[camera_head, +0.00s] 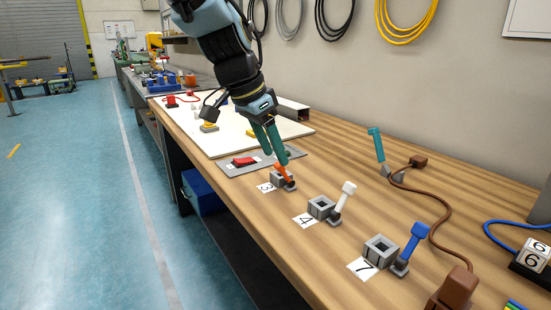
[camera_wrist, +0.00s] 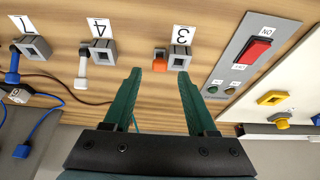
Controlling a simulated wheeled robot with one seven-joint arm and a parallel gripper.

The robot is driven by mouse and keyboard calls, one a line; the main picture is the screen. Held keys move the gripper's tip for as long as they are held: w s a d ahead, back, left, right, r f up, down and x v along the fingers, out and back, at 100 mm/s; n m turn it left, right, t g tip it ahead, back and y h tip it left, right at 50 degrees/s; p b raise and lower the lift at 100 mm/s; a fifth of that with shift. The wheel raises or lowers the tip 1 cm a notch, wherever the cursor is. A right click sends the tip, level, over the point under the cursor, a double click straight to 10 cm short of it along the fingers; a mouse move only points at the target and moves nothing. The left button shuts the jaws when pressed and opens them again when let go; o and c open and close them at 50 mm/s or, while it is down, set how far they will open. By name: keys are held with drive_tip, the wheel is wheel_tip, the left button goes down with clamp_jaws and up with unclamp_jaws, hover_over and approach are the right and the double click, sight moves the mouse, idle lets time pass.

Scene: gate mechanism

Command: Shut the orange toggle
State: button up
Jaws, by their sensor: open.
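The orange toggle (camera_head: 283,172) is a short lever with a block-shaped head on a grey base, beside a square grey socket (camera_head: 277,178) and a card marked 3 (camera_head: 266,188). In the head view the lever stands up, tilted away from the socket. My gripper (camera_head: 277,158) is open, with its teal fingers pointing down just above the lever. In the wrist view the orange head (camera_wrist: 160,64) shows between the lines of the two fingertips (camera_wrist: 160,75), and the socket (camera_wrist: 179,56) lies to its right. I cannot tell whether a finger touches the lever.
A white lever (camera_head: 345,194) by card 4 and a blue lever (camera_head: 415,240) stand nearer along the bench. A grey plate with a red switch (camera_head: 245,161) lies just beyond the orange toggle. A teal lever (camera_head: 376,145) and brown cable (camera_head: 440,210) are at right.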

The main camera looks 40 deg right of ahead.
sight(277, 164)
drive_tip(key=shift+x, duration=1.5)
drive_tip(key=shift+c, duration=0.2)
clamp_jaws()
